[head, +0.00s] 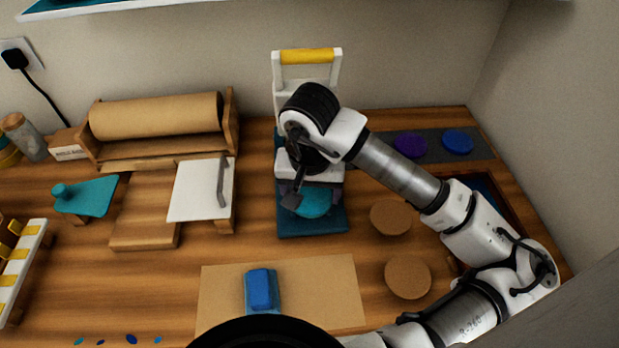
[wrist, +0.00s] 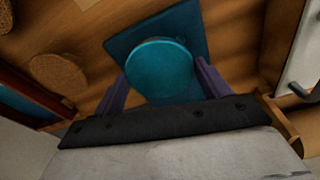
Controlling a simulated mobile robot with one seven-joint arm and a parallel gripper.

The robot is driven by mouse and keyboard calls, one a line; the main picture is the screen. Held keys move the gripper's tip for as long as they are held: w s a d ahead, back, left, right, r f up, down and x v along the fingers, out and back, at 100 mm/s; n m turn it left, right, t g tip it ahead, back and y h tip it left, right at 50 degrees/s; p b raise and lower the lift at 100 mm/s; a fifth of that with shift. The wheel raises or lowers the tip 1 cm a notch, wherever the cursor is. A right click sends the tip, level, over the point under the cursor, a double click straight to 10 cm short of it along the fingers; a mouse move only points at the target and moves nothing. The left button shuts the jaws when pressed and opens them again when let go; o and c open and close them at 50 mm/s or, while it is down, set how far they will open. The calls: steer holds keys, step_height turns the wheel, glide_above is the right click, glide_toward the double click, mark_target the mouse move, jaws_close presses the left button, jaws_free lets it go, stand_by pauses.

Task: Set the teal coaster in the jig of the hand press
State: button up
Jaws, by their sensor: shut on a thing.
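The teal coaster (head: 313,204) is a round disc at the front of the hand press (head: 307,57), over its dark teal base (head: 312,226). My gripper (head: 311,195) is shut on the coaster, with one finger at each side of it. In the wrist view the coaster (wrist: 160,68) lies between the two purple fingers, over the base plate (wrist: 190,20). The jig is not clearly visible; the coaster and my arm cover that area. I cannot tell whether the coaster touches the base or is held just above it.
Two cork discs (head: 390,217) (head: 407,277) lie right of the press. A dark mat (head: 440,158) behind them bears purple and blue discs. A blue block (head: 261,290) sits on brown paper (head: 335,280) in front. A white-topped board (head: 200,190) and a paper roll (head: 155,115) stand left.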

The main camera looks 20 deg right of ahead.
mark_target(310, 191)
steer(key=shift+w+d+r+p, duration=0.1)
steer(key=shift+w+d+p, duration=0.1)
steer(key=shift+w, duration=0.45)
steer(key=shift+w+d+p, duration=0.15)
steer(key=shift+w+p, duration=0.05)
steer(key=shift+w, duration=0.4)
step_height(310, 191, down, 4)
steer(key=shift+r+p, duration=0.25)
steer(key=shift+p, duration=0.4)
steer(key=shift+w+f, duration=0.1)
steer(key=shift+f+b, duration=0.2)
steer(key=shift+b, duration=0.25)
steer(key=o, duration=1)
steer(key=shift+r, duration=0.15)
steer(key=shift+r+p, duration=0.15)
steer(key=shift+p, duration=0.35)
step_height(310, 191, up, 12)
steer(key=s+b, duration=0.1)
steer(key=b, duration=0.1)
steer(key=shift+s+a, duration=0.15)
steer(key=shift+a, duration=0.15)
